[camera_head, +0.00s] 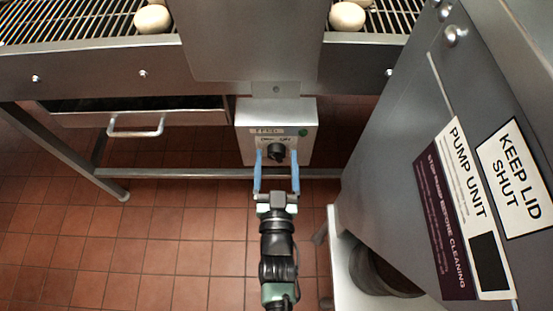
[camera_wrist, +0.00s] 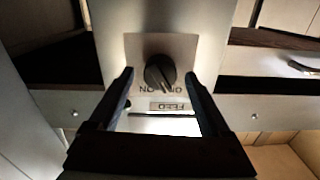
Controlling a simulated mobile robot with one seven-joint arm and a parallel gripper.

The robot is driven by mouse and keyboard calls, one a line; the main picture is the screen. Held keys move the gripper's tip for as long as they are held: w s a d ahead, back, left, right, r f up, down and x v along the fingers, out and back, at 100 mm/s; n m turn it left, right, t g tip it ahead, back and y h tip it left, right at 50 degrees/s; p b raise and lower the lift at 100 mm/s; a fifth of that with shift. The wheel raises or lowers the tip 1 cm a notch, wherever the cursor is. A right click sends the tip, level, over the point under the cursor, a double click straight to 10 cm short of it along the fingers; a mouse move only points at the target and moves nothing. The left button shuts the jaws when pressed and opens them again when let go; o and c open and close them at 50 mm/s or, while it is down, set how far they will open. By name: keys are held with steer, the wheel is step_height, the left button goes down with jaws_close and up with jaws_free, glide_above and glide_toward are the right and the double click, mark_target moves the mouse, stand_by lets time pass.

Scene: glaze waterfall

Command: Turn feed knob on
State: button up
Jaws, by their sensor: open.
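The feed knob (camera_head: 277,152) is a black round knob on the front of a small grey control box (camera_head: 246,118) below the conveyor. In the wrist view the knob (camera_wrist: 160,73) sits on a light plate with a FEED label (camera_wrist: 170,106) and position lettering partly hidden by the knob. My gripper (camera_head: 277,160) has blue fingers, open, one on each side of the knob. In the wrist view my gripper (camera_wrist: 160,85) shows gaps between both fingers and the knob. A green button or lamp (camera_head: 303,132) is at the box's upper right.
The wire conveyor (camera_head: 70,22) above carries pale round pieces (camera_head: 152,19). A drawer with a handle (camera_head: 136,127) is at left. The large grey pump unit (camera_head: 420,130) stands close at right. Tiled floor (camera_head: 150,250) lies open at lower left.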

jaws_close()
